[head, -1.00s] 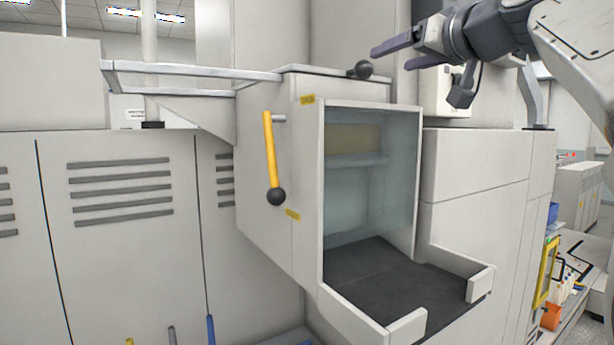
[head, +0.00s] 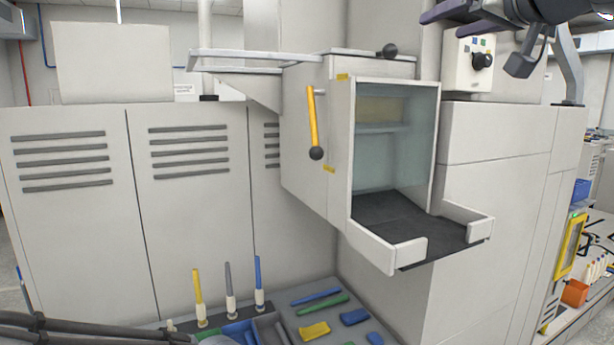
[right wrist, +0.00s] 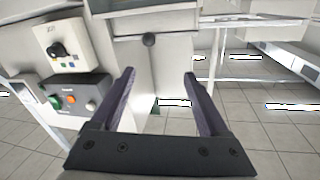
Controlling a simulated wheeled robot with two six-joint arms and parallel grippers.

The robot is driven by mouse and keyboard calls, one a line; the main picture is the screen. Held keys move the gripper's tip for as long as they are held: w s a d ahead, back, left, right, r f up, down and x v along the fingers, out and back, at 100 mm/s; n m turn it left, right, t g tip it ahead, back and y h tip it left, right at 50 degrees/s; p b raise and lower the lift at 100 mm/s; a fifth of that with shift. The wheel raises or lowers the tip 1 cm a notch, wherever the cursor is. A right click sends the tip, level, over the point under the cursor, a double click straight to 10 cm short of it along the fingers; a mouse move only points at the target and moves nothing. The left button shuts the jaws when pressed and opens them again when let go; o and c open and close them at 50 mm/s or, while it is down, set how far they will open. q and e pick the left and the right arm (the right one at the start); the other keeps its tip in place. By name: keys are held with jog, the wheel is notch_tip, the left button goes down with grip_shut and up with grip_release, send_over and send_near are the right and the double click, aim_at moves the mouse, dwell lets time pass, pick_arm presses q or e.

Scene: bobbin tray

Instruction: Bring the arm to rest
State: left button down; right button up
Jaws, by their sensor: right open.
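My right gripper (head: 458,16) is at the top right of the head view, partly cut off by the upper edge. In the right wrist view its two purple fingers (right wrist: 158,75) stand wide apart with nothing between them. It is up beside the white machine housing (head: 305,150), clear of the tray below. My left gripper is not in view; a dark piece, perhaps of my left arm, crosses the bottom left corner.
The housing has a yellow lever (head: 312,118) and an open chute with a dark floor (head: 400,218). Control boxes (right wrist: 75,98) with knobs show in the right wrist view. Upright bobbins (head: 230,285) and several coloured pieces (head: 315,331) are on a grey surface at the bottom.

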jog(key=w+a+f+g+y, duration=0.1)
jog(key=a+f+g, duration=0.2)
jog(key=a+f, duration=0.5)
jog(key=w+a+f+g+y, duration=0.1)
jog(key=a+f+g, duration=0.2)
jog(key=f, duration=0.9)
jog(key=s+a+f+n+g+b, duration=0.1)
jog(key=s+a+f+g, duration=0.25)
jog(key=f, duration=0.45)
jog(key=s+a+f+n+g, duration=0.1)
jog(key=s+a+f+g, duration=0.1)
jog(key=s+a+f, duration=0.45)
jog(key=s+d+f+n+g+h, duration=0.1)
jog(key=s+f+n+g+h, duration=0.1)
jog(key=s+f, duration=0.8)
jog(key=s+d+f+n+g+h, duration=0.2)
jog(key=s+f+n+g+h, duration=0.1)
jog(key=s+f, duration=0.8)
notch_tip(320, 180, down, 4)
jog(key=shift+r+g+b, duration=0.1)
jog(key=shift+g+b, duration=0.25)
jog(key=shift+g, duration=0.2)
